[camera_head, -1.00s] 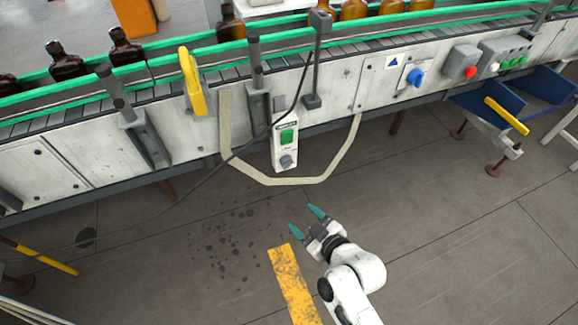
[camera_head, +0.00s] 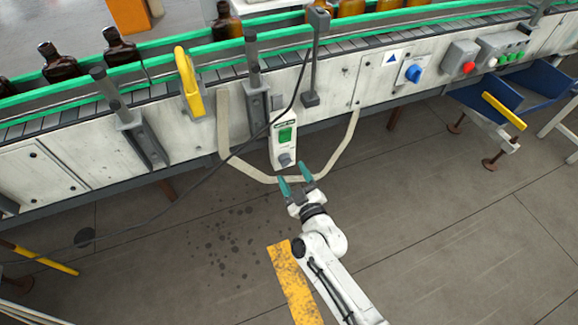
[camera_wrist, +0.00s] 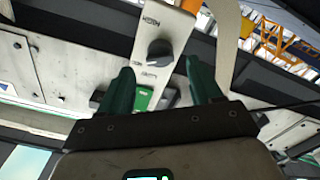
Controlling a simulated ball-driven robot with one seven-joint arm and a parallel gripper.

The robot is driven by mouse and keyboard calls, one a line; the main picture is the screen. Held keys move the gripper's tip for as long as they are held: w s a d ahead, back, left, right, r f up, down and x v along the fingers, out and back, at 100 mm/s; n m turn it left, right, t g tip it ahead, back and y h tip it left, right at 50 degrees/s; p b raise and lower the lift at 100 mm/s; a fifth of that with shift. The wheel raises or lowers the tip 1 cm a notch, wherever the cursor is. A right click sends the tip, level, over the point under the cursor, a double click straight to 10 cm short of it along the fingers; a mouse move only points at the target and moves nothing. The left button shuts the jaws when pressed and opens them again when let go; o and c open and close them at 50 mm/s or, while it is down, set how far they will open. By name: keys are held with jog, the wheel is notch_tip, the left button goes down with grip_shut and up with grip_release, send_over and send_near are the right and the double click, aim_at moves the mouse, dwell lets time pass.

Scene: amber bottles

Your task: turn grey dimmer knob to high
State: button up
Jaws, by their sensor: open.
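The grey dimmer knob (camera_head: 285,159) sits at the lower end of a white control box (camera_head: 276,148) with a green screen, on the conveyor's front. In the wrist view the knob (camera_wrist: 159,52) shows up close on the white panel, between the words HIGH and LOW. My gripper (camera_head: 295,180) is open and empty, with two teal fingers pointing toward the box, just below the knob in the head view. In the wrist view the fingers (camera_wrist: 160,85) stand apart, with the knob beyond and roughly between them. I see no contact with the knob.
A beige strap (camera_head: 336,157) hangs in a loop around the box, close to my fingers. A black cable (camera_head: 215,174) runs past on the left. A blue knob (camera_head: 414,73) and red button (camera_head: 468,67) are farther right. The floor below is open.

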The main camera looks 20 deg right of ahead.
aim_at(287, 165)
jog(key=shift+w, duration=1.8)
jog(key=shift+c, duration=0.2)
jog(key=c, duration=1)
jog(key=shift+m, duration=0.3)
jog(key=m, duration=0.5)
jog(key=shift+m+b, duration=0.3)
jog(key=m, duration=0.5)
jog(key=shift+m+b, duration=0.3)
